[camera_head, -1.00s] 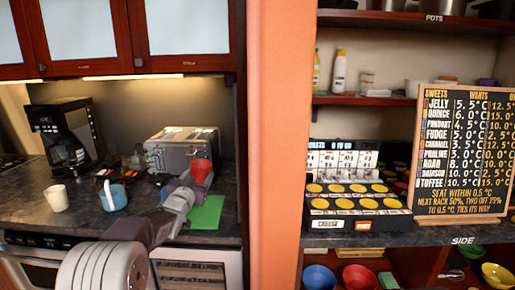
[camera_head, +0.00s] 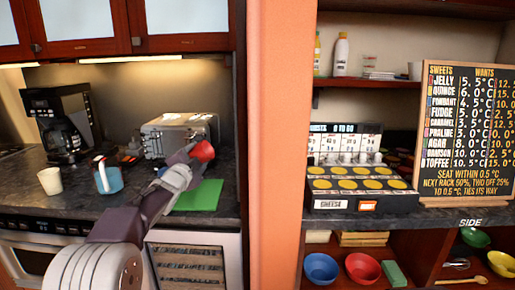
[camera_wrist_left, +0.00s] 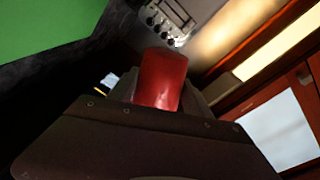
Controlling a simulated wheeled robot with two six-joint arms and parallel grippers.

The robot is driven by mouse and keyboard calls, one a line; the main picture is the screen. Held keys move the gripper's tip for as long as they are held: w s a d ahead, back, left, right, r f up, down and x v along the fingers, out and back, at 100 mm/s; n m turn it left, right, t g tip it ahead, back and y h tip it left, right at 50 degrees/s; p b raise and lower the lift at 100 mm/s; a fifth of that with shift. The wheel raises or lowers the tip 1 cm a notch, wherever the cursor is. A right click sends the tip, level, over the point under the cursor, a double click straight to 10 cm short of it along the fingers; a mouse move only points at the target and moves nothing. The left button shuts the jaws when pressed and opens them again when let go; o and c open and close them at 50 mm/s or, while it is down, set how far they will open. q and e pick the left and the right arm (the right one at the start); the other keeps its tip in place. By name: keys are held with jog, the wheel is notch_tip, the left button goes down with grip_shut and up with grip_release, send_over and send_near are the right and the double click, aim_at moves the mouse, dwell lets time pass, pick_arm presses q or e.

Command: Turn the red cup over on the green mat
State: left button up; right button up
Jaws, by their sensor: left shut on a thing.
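The red cup (camera_head: 204,151) is held in my left gripper (camera_head: 192,153), in front of the silver toaster in the head view. In the left wrist view the red cup (camera_wrist_left: 161,80) sits between the fingers of my left gripper (camera_wrist_left: 158,100), which is shut on it. In the head view the cup is tilted and up off the counter. The green mat (camera_head: 199,197) lies flat on the dark counter, below the cup and partly hidden by my arm. It also shows at the upper left of the left wrist view (camera_wrist_left: 45,22). My right gripper is not in view.
A silver toaster (camera_head: 168,134) stands behind the mat. A blue cup (camera_head: 109,180), a cream cup (camera_head: 50,181) and a black coffee maker (camera_head: 62,122) stand to the left. An orange wall edge (camera_head: 273,150) bounds the counter on the right. A price board (camera_head: 465,130) stands beyond it.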

pick_arm(q)
jog(key=m+b, duration=0.2)
jog(key=m, duration=0.1)
jog(key=shift+f+m, duration=0.3)
jog(key=shift+r+m+b, duration=0.1)
jog(key=shift+m+b, duration=0.25)
jog(key=shift+m, duration=0.55)
jog(key=shift+r, duration=0.2)
jog(key=shift+f+m+b, duration=0.15)
jog(key=shift+m+b, duration=0.15)
jog(key=shift+m, duration=0.5)
jog(key=m+b, duration=0.1)
jog(key=m, duration=0.3)
jog(key=shift+m, duration=0.4)
jog(key=shift+m+b, duration=0.45)
jog(key=shift+m, duration=2.55)
